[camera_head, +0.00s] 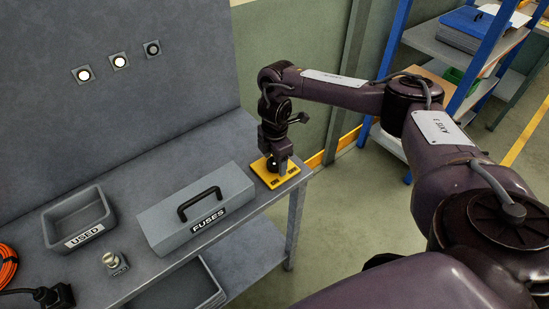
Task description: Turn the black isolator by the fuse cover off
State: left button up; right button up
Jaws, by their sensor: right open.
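The black isolator (271,165) sits on a yellow plate (264,179) at the right end of the grey bench. My right gripper (278,169) points down at the isolator from above, with its fingers open. The fingers overlap the isolator in the picture, and I cannot tell whether they touch it. The gripper hides part of the knob, so its turned position is unclear. The grey fuse cover (228,190), marked FUSES and with a black handle, stands just left of the yellow plate. My left gripper is not in view.
A grey tray marked USED (110,222) and a small metal knob (109,259) are on the bench at left. An orange cable coil (8,268) and a black plug (62,295) lie at the left edge. Three lamps are on the back panel. A blue-framed shelf (395,42) stands behind right.

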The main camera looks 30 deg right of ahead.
jog(key=c, duration=1)
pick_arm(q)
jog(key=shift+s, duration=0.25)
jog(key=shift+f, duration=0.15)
pick_arm(e)
jog(key=shift+n, duration=0.4)
jog(key=n+b, duration=0.1)
jog(key=n, duration=0.5)
jog(key=shift+n+b, duration=0.4)
jog(key=n, duration=0.5)
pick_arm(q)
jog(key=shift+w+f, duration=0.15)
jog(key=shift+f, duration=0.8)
pick_arm(e)
jog(key=n, duration=0.5)
jog(key=shift+r, duration=0.1)
jog(key=shift+n, duration=0.3)
